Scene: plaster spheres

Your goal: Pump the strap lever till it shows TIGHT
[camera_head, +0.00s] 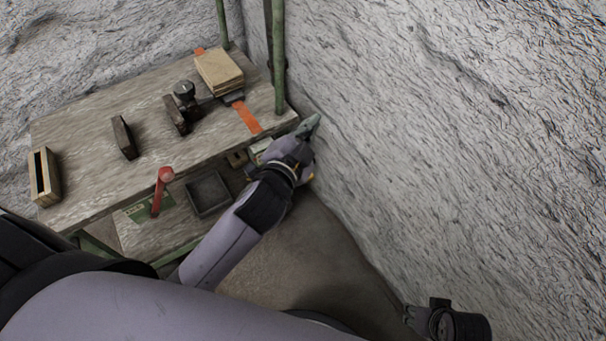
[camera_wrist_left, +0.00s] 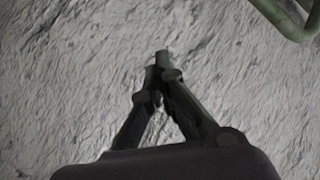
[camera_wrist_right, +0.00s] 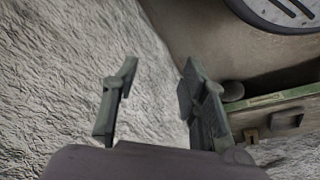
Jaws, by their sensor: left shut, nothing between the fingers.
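An orange strap (camera_head: 248,117) lies across the right end of the bench top and reappears behind a stack of wooden boards (camera_head: 220,72). A dark metal piece (camera_head: 232,98) sits on the strap by the boards. A dark fitting with a round black knob (camera_head: 184,88) stands beside it; I cannot tell whether this is the strap lever. No TIGHT mark is readable. My left gripper (camera_head: 311,124) is shut and empty beyond the bench's right corner, near the wall; its tips meet in the left wrist view (camera_wrist_left: 158,65). My right gripper (camera_wrist_right: 155,90) is open and empty, low right, away from the bench.
A red-handled lever (camera_head: 161,184) on a green plate and a dark tray (camera_head: 208,193) are on the lower shelf. Dark blocks (camera_head: 125,138) and a slotted wooden box (camera_head: 44,176) stand on the bench top (camera_head: 85,125). Green posts (camera_head: 279,60) rise at the back. Rough wall (camera_head: 450,130) fills the right.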

